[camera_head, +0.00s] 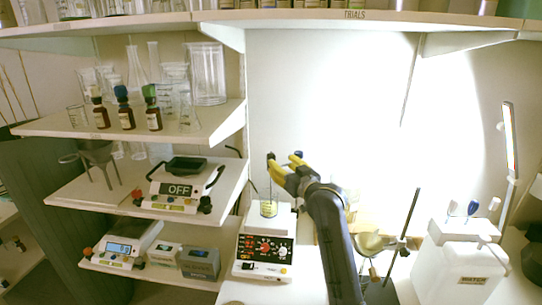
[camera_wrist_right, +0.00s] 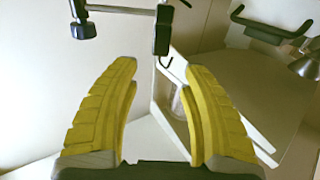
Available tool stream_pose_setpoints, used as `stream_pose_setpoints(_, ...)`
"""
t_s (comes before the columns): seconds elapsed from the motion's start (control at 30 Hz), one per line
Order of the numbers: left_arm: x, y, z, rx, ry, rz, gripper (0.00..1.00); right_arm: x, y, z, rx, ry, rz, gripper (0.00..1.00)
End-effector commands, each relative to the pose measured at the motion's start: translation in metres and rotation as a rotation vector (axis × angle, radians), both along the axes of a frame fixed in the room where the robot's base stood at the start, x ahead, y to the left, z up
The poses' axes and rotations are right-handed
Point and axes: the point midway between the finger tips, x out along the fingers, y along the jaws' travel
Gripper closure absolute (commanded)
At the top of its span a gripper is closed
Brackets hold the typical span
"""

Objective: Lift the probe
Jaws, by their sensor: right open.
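My right gripper (camera_head: 283,164) is open, its yellow fingers high above the hot plate stirrer (camera_head: 264,250). A glass beaker (camera_head: 268,208) with yellowish contents stands on the stirrer's white top. A thin dark upright line, perhaps the probe (camera_head: 270,186), runs from the fingers toward the beaker; its lower end is unclear. The right wrist view shows the open yellow fingers (camera_wrist_right: 160,68) with nothing between the pads. Beyond the tips is a black holder (camera_wrist_right: 162,30) on a horizontal bar, with a small hook below. I cannot tell whether it touches the fingers. My left gripper is not in view.
A metal stand (camera_head: 405,240) is right of my arm, and a white container (camera_head: 459,262) stands further right. A shelf (camera_head: 350,22) runs overhead.

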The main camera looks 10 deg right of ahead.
Motion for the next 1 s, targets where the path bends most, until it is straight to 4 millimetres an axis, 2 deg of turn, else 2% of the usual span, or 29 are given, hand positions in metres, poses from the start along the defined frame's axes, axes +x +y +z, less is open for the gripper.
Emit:
stream_pose_setpoints(0.2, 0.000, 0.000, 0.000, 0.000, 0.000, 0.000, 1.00, 0.037, 0.011, 0.001, 0.002, 0.001, 0.000, 0.55)
stream_pose_setpoints(0.5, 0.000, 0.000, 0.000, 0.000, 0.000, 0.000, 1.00, 0.070, 0.020, 0.000, 0.001, 0.000, 0.000, 0.55)
stream_pose_setpoints(0.7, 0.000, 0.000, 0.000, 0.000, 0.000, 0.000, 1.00, 0.079, 0.022, 0.000, 0.001, 0.000, -0.001, 0.55)
stream_pose_setpoints(1.0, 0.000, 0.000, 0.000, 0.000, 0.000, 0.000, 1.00, 0.082, 0.023, 0.000, 0.000, -0.001, -0.001, 0.55)
